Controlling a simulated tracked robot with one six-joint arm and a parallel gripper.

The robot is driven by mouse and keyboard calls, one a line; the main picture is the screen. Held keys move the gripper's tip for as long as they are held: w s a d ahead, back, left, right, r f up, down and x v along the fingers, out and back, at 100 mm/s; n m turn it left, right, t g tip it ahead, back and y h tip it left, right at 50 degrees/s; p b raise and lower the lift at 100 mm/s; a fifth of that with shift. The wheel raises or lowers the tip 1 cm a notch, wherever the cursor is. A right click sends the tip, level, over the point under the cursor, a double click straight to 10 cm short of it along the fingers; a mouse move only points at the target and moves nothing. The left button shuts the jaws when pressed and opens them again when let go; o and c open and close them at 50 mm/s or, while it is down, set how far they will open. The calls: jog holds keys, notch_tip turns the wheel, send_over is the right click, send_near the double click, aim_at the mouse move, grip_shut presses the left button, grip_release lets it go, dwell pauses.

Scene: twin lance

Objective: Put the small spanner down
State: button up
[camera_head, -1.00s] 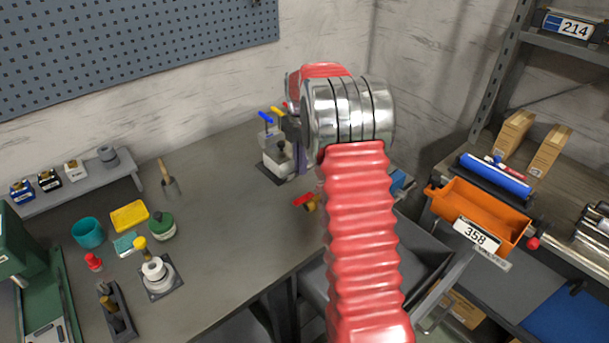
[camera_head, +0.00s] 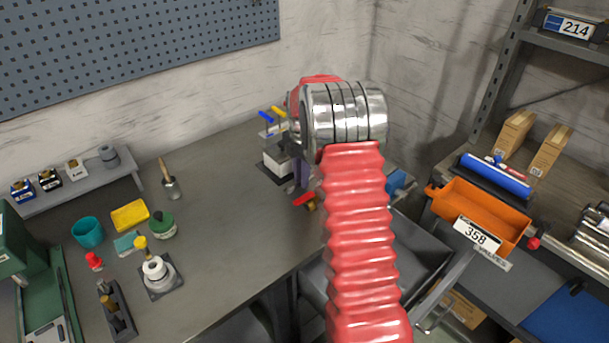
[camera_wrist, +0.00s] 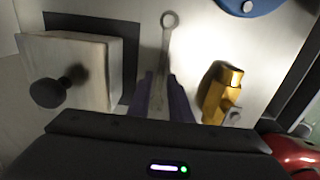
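The small spanner (camera_wrist: 165,52) shows in the wrist view with its ring end pointing up the picture and its lower part between the purple fingers of my gripper (camera_wrist: 162,100). The fingers appear closed on its sides. The lower end of the spanner is hidden by the gripper body. In the head view my gripper (camera_head: 301,178) is partly hidden behind my wrist, low over the back right of the workbench (camera_head: 220,240). I cannot make out the spanner there, nor tell whether it touches the bench.
A pale block with a black knob (camera_wrist: 85,65) stands left of the fingers, and a brass fitting (camera_wrist: 222,92) lies close on their right. A red-handled brass valve (camera_head: 305,200) is near the bench edge. Right of the bench are a grey drawer (camera_head: 420,250) and an orange bin (camera_head: 485,212).

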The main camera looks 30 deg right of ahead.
jog(key=shift+o, duration=1)
jog(key=shift+r, duration=0.1)
notch_tip(320, 180, up, 12)
jog(key=shift+r, duration=0.1)
